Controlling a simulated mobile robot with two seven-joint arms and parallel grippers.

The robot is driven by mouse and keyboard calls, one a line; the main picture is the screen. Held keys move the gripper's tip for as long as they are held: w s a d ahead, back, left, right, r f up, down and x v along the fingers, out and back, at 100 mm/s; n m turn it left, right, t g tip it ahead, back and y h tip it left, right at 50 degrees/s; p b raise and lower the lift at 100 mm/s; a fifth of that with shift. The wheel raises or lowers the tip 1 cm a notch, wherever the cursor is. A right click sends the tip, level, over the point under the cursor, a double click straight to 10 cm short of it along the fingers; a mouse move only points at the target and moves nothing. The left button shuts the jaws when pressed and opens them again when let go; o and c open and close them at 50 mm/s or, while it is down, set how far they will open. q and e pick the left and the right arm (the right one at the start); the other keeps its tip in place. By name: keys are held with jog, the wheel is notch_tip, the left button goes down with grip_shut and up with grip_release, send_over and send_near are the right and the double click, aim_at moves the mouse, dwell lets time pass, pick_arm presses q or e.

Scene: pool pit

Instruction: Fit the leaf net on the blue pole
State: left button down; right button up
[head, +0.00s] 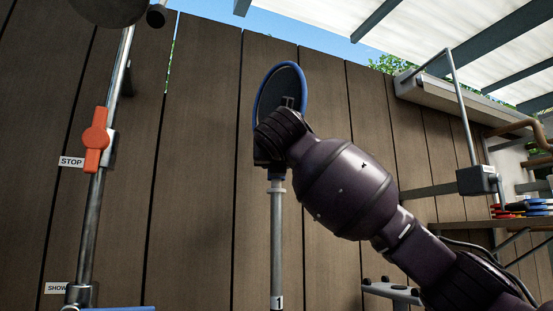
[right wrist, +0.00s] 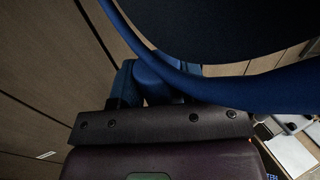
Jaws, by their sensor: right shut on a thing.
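The leaf net (head: 281,68) has a blue rim and dark mesh and stands upright in front of the fence in the head view. My right gripper (head: 280,125) is at the lower part of the net and shut on it. In the right wrist view the net's blue rim (right wrist: 235,93) crosses close above the jaws (right wrist: 155,88). My left gripper is not in view.
A metal pipe (head: 90,220) with an orange lever (head: 95,140) and a STOP label (head: 71,162) stands at left. A wooden fence (head: 200,150) closes the back. At right a shelf (head: 500,228) holds colourful flat items, beside a hanging grey box (head: 477,181).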

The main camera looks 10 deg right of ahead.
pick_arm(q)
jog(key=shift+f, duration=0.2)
pick_arm(e)
jog(key=shift+f, duration=0.65)
jog(key=shift+f, duration=0.25)
dwell(0.4)
jog(key=o, duration=1.6)
pick_arm(q)
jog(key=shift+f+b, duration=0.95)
jog(key=shift+b, duration=0.15)
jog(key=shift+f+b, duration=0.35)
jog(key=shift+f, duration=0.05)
pick_arm(e)
jog(key=s+a, duration=0.2)
jog(key=s, duration=0.8)
jog(key=shift+s, duration=0.4)
